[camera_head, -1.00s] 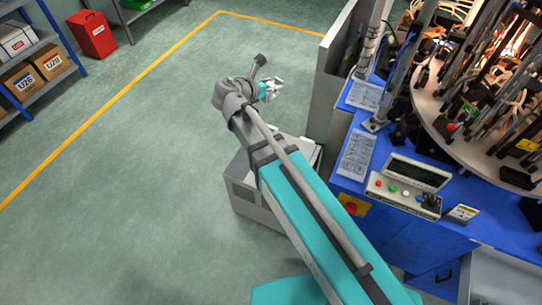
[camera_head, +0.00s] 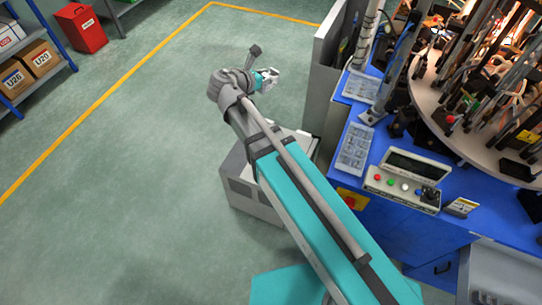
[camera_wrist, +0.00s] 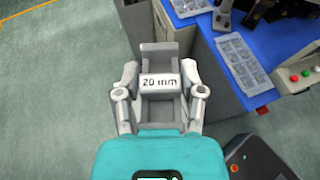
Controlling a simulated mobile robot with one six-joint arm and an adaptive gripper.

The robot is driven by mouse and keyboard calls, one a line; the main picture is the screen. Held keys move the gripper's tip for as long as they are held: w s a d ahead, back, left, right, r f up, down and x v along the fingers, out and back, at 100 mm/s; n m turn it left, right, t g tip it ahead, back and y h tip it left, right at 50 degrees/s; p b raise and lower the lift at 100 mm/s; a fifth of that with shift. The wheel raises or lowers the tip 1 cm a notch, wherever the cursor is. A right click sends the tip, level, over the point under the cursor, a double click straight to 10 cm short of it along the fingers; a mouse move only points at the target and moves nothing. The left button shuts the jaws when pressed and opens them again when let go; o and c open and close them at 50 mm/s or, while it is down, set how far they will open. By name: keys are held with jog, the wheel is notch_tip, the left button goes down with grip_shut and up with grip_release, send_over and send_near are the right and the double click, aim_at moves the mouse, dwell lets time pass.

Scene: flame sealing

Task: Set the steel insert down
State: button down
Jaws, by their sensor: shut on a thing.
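The steel insert (camera_wrist: 159,82) is a grey block marked "20 mm" in the wrist view. My gripper (camera_wrist: 159,95) is shut on it, with one finger on each side. In the head view my gripper (camera_head: 268,78) is small and out over the open floor, left of the tall grey cabinet panel. The insert cannot be made out clearly there.
The blue workbench (camera_head: 405,232) carries grey compartment trays (camera_head: 356,149), a control box (camera_head: 402,186) with coloured buttons, and a round, crowded turntable (camera_head: 480,135). A grey cabinet (camera_head: 246,190) stands under my arm. A red bin (camera_head: 80,29) and shelves with boxes (camera_head: 40,58) stand at the left.

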notch_tip(320, 180, down, 46)
jog(key=d+b, duration=0.2)
jog(key=b, duration=4.3)
jog(key=shift+d+m+g+h, duration=0.2)
jog(key=shift+m+g+h, duration=0.1)
jog(key=shift+m+h, duration=0.1)
jog(key=w+f+b, duration=0.3)
jog(key=w, duration=0.1)
jog(key=w+a+f+b, duration=0.1)
jog(key=w+f+b, duration=0.2)
jog(key=w, duration=0.1)
jog(key=w+a+f+b, duration=0.1)
jog(key=w+f+b, duration=0.2)
jog(key=w, duration=0.2)
jog(key=shift+a, duration=0.2)
jog(key=shift+w+a+f+b, duration=0.1)
jog(key=shift+w+f+b, duration=0.35)
jog(key=shift+f+b, duration=1.55)
jog(key=shift+b, duration=0.15)
jog(key=shift+f, duration=0.15)
